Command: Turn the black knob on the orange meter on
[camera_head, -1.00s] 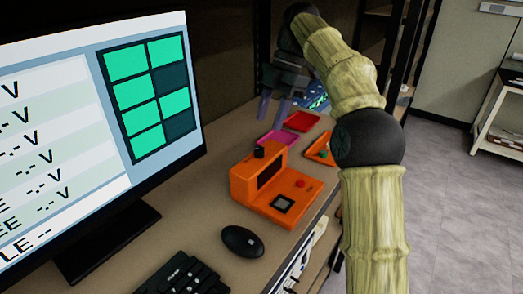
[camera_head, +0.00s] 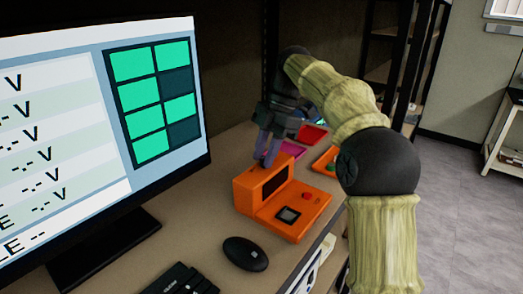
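The orange meter (camera_head: 286,206) stands on the desk to the right of the monitor, with a dark display window in its raised back part. My gripper (camera_head: 266,158) points down over the top of that raised part, where the black knob sits. Its two grey-blue fingers reach down to the knob. The knob is mostly hidden by the fingers, so I cannot tell whether they touch it or are closed on it. A red button and a dark square panel show on the meter's lower front.
A large monitor (camera_head: 100,130) stands at the left. A black mouse (camera_head: 245,253) and a keyboard (camera_head: 182,281) lie in front of the meter. Beyond the meter are a magenta tray (camera_head: 283,151), a red tray (camera_head: 312,134) and another orange item (camera_head: 327,160).

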